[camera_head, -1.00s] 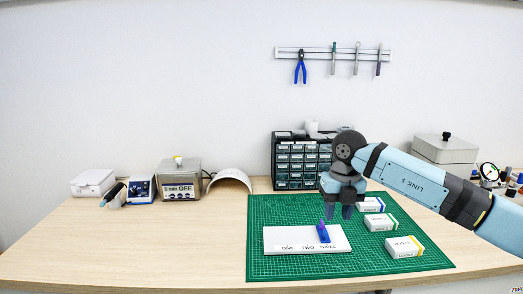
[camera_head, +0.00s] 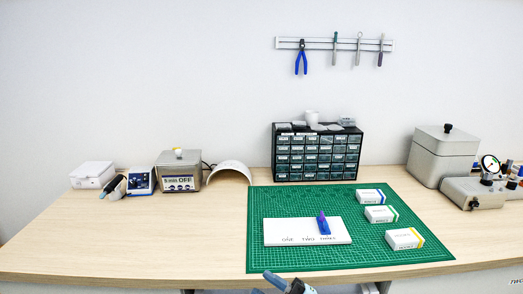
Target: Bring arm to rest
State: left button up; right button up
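My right gripper (camera_head: 284,284) shows only as a small dark and light-blue part at the bottom edge, in front of the table. Most of it is cut off, so its fingers cannot be judged. It is apart from everything on the table. My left gripper is not in view. A white board (camera_head: 285,239) marked ONE, TWO, THREE lies on the green cutting mat (camera_head: 400,260). A small blue and purple piece (camera_head: 323,225) stands on the board near THREE, with nothing holding it.
Three small white boxes, with blue (camera_head: 370,196), green (camera_head: 380,214) and yellow (camera_head: 404,239) bands, lie on the mat's right side. A drawer cabinet (camera_head: 317,156) stands behind. The table's left front is clear.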

jog(key=s+d+f+m+t+h, duration=0.25)
jog(key=d+f+m+h, duration=0.25)
jog(key=f+m+h, duration=0.25)
jog(key=s+d+f+m+t+h, duration=0.2)
jog(key=d+f+m+t+h, duration=0.3)
jog(key=m, duration=0.3)
jog(key=s+d+f+m+g+h, duration=0.5)
jog(key=s+d+f+g, duration=0.15)
jog(key=s+f, duration=0.7)
pick_arm(q)
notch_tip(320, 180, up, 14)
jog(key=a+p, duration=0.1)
jog(key=p, duration=1.6)
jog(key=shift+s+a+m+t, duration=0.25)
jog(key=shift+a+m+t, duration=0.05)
pick_arm(e)
notch_tip(320, 180, up, 14)
jog(key=s+d, duration=0.1)
jog(key=d, duration=0.1)
jog(key=shift+s+r, duration=0.15)
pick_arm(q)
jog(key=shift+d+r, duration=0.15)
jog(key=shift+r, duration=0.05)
pick_arm(e)
jog(key=shift+n, duration=0.25)
